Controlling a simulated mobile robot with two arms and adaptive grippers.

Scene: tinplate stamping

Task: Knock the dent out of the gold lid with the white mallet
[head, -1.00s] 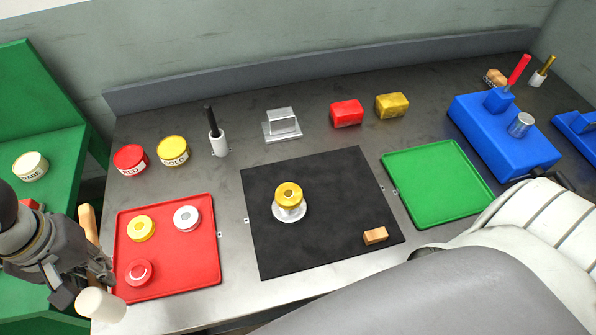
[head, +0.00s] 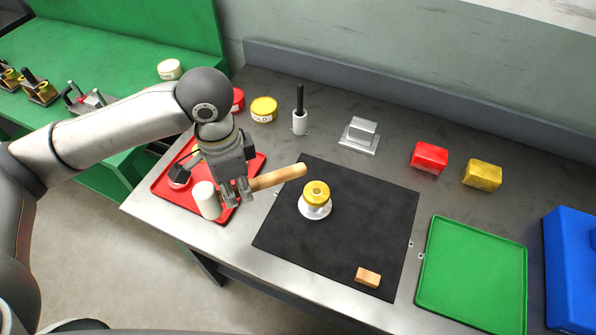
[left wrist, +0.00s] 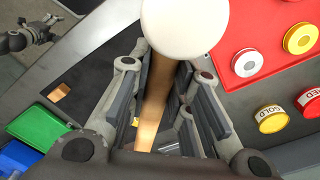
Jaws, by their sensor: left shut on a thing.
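A gold lid (head: 317,190) sits on a pale round base (head: 315,212) on the black mat (head: 340,262). A dent cannot be made out. My left gripper (head: 238,194) is shut on the wooden handle (head: 280,177) of the white mallet (head: 207,200), above the red tray's near right part. The handle points right, its end close to the lid but apart from it in the picture. In the left wrist view the white head (left wrist: 185,22) and handle (left wrist: 152,105) show between the fingers. My right gripper (left wrist: 38,28) shows small at the upper left there; its jaws are unclear.
The red tray (head: 163,190) with round lids is partly hidden by my left arm. A wooden block (head: 368,277) lies on the mat. The green tray (head: 470,270) is empty. Tins, a black-handled tool (head: 300,118), a metal block (head: 360,133), and red and yellow blocks stand behind.

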